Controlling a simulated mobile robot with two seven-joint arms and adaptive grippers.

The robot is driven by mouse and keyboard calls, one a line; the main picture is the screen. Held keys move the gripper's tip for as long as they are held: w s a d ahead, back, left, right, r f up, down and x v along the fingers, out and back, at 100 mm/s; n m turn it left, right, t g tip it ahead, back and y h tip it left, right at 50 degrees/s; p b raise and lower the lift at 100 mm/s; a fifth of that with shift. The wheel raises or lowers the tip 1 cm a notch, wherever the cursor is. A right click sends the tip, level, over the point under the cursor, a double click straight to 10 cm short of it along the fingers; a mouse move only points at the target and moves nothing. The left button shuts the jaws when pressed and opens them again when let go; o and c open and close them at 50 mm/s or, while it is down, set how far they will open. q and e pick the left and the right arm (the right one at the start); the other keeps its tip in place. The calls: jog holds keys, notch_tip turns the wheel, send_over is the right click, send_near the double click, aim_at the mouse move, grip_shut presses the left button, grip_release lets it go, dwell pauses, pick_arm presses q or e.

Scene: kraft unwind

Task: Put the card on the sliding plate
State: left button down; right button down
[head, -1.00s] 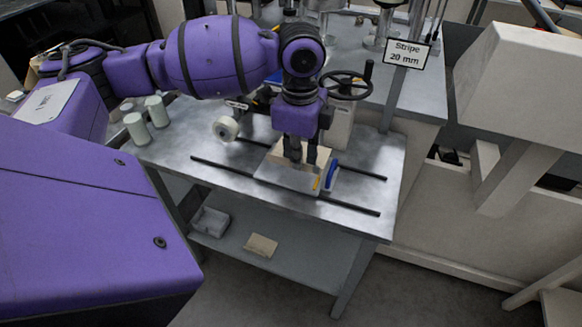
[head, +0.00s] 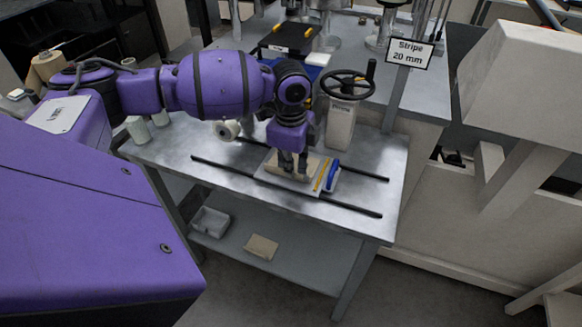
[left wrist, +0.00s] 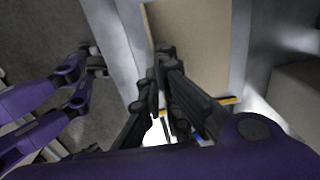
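The card (head: 312,163) is a thin tan sheet. It lies over the light grey sliding plate (head: 273,174), left of the plate's orange stripe. The plate sits across two dark rails on the metal table. My left gripper (head: 293,172) points down at the card, its dark fingertips low over the plate. In the left wrist view the card (left wrist: 190,35) fills the upper middle, and the fingers (left wrist: 155,75) are close together at its left edge. They hide its lower corner, so I cannot tell whether they grip it.
A blue handle (head: 333,174) stands at the plate's right end. A handwheel (head: 347,84) on a pale post rises behind. A white roll (head: 228,130) is at the back left. The right part of the table (head: 375,160) is clear. A lower shelf holds a tray (head: 211,221).

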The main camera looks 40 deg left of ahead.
pick_arm(q)
jog(key=shift+f, duration=0.15)
jog(key=c, duration=2)
grip_release()
notch_tip(320, 180, up, 12)
jog(key=shift+r+p, duration=0.15)
jog(key=shift+p, duration=0.15)
